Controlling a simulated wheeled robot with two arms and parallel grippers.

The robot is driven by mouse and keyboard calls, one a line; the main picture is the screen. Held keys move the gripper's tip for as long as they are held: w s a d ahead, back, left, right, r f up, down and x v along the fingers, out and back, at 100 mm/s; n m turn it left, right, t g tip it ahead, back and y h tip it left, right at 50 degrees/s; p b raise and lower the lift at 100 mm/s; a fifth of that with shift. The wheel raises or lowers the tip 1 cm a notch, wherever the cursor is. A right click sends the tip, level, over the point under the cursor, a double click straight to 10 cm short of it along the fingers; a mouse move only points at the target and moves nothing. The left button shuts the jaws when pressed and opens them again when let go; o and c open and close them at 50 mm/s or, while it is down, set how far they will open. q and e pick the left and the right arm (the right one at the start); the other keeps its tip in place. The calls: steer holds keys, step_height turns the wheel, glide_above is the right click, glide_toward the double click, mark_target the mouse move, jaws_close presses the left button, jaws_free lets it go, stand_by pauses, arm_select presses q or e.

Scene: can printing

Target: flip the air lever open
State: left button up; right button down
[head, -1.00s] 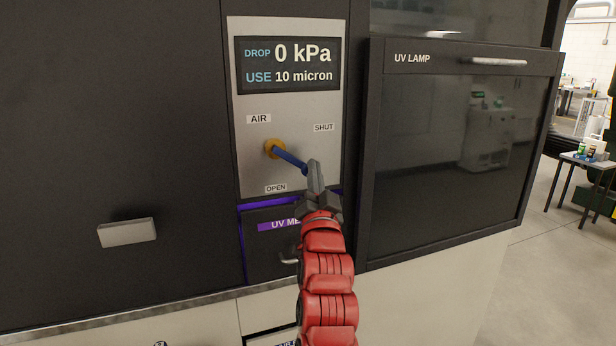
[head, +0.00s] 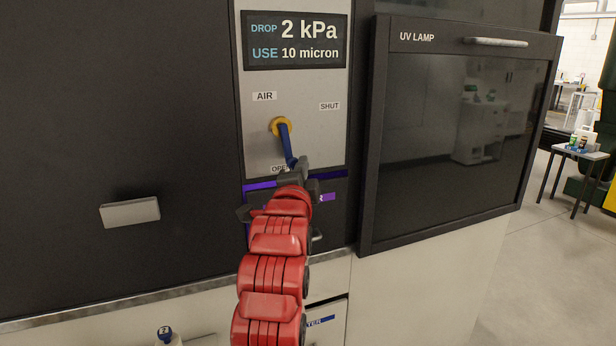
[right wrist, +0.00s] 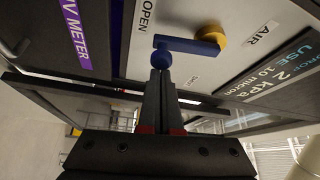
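The air lever (head: 286,145) is a blue handle on a yellow-orange hub, mounted on a light grey panel (head: 260,150). It points down and slightly right, its end close to the OPEN label, with SHUT up and to the right. My right gripper (head: 300,165) is at the lever's lower end and partly hides the OPEN label. In the right wrist view, the fingers (right wrist: 161,76) are together, with their tips at the lever's blue ball end (right wrist: 162,58). The ball sits at the tips, not between the fingers. My left gripper is not in view.
The display (head: 292,41) above the lever reads 2 kPa and 10 micron. The UV LAMP door (head: 455,140) stands out to the right, with a bar handle. A purple-edged UV METER drawer is just below the panel, partly behind my arm. A grey handle (head: 130,212) is at left.

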steer(key=shift+s+a+f+m+g+b, duration=0.15)
steer(key=shift+a+m+g+b, duration=0.2)
steer(key=shift+m+b, duration=0.25)
stand_by(0.5)
